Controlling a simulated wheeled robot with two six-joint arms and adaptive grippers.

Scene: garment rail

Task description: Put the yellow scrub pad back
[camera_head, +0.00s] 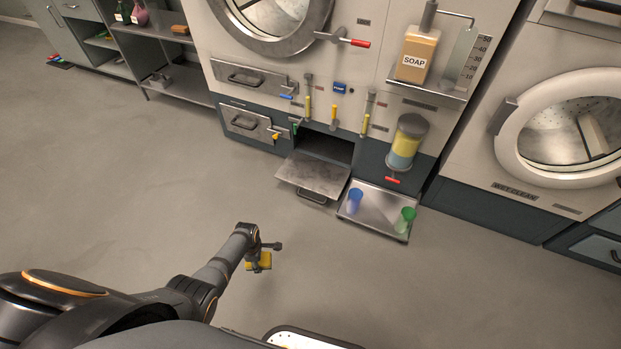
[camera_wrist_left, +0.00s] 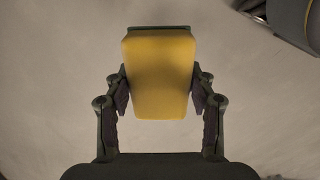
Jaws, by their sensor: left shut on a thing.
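The yellow scrub pad (camera_wrist_left: 158,75) is held between the two fingers of my left gripper (camera_wrist_left: 160,95) in the left wrist view. It has a dark green strip along its far edge. In the head view the pad (camera_head: 264,261) shows small and partly hidden at the end of my left arm. The left gripper (camera_head: 258,258) is shut on it, over open floor in front of the machines. My right gripper is in neither view.
An open flap (camera_head: 313,175) hangs below a dark compartment in the machine. A tray (camera_head: 378,222) with a blue cup (camera_head: 355,200) and a green cup (camera_head: 405,219) juts out beside it. A shelf unit (camera_head: 170,75) stands at the back left.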

